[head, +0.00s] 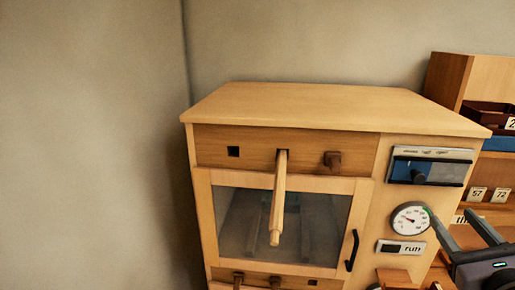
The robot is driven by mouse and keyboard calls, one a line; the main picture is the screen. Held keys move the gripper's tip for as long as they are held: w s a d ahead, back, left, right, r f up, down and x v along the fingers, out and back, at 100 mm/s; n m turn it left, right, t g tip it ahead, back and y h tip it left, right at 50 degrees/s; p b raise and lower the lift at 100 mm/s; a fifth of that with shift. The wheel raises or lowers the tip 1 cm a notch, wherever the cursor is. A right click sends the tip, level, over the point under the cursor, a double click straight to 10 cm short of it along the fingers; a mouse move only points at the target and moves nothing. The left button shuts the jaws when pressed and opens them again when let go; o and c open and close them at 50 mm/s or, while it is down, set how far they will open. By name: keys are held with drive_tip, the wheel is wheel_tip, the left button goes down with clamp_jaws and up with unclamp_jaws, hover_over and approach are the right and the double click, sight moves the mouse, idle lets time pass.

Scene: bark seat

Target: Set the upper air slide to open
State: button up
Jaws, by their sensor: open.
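A wooden cabinet (285,104) stands in the middle. Its upper front strip (210,140), probably the upper air slide, has a dark square hole (233,151) at left and a brown knob (333,160) at right. A long pale wooden bar (278,205) sticks out from the strip between them, toward me. I cannot tell the slide's setting; no open or shut mark is readable there. My gripper (464,231) is at the lower right, open and empty, its two dark fingers apart. It is right of and below the knob, in front of the cabinet's right side.
Below is a glass door (240,222) with a black handle (352,250). Shelves (485,75) stand far right.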

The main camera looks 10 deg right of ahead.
sight(420, 179)
drive_tip(key=p+x, duration=0.5)
drive_tip(key=x, duration=0.9)
drive_tip(key=shift+w+d, duration=0.1)
drive_tip(key=shift+w, duration=0.25)
clamp_jaws()
idle(0.4)
